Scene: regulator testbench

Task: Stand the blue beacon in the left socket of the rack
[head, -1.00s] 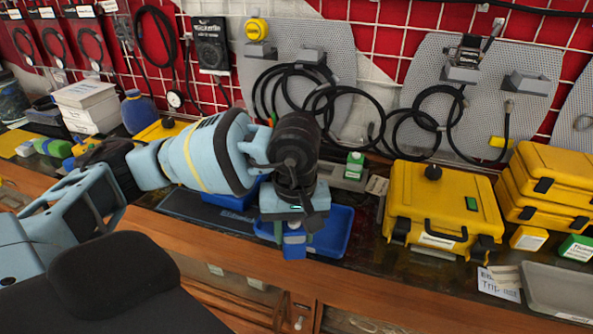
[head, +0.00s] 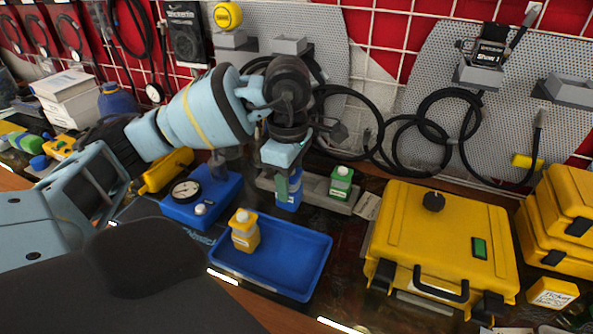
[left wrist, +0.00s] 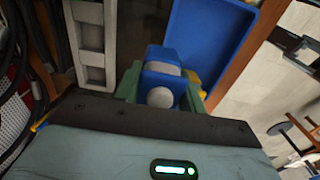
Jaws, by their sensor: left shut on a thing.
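The blue beacon (head: 289,193) is upright in my left gripper (head: 288,184), which is shut on it. In the left wrist view the beacon (left wrist: 160,76) shows its blue body and pale round parts between the green fingers. The grey rack (head: 315,196) lies behind the blue tray. The beacon overlaps the left-middle part of the rack in the head view and hides some of it. In the left wrist view the rack (left wrist: 91,45) appears left of the beacon, with empty openings. I cannot tell whether they touch. A green beacon (head: 341,182) stands at the rack's right end.
A blue tray (head: 300,283) in front holds a yellow-orange beacon (head: 244,231). A blue box with a gauge (head: 200,200) stands left of the rack. A large yellow case (head: 440,245) is to the right. Black cables (head: 345,125) hang on the wall behind.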

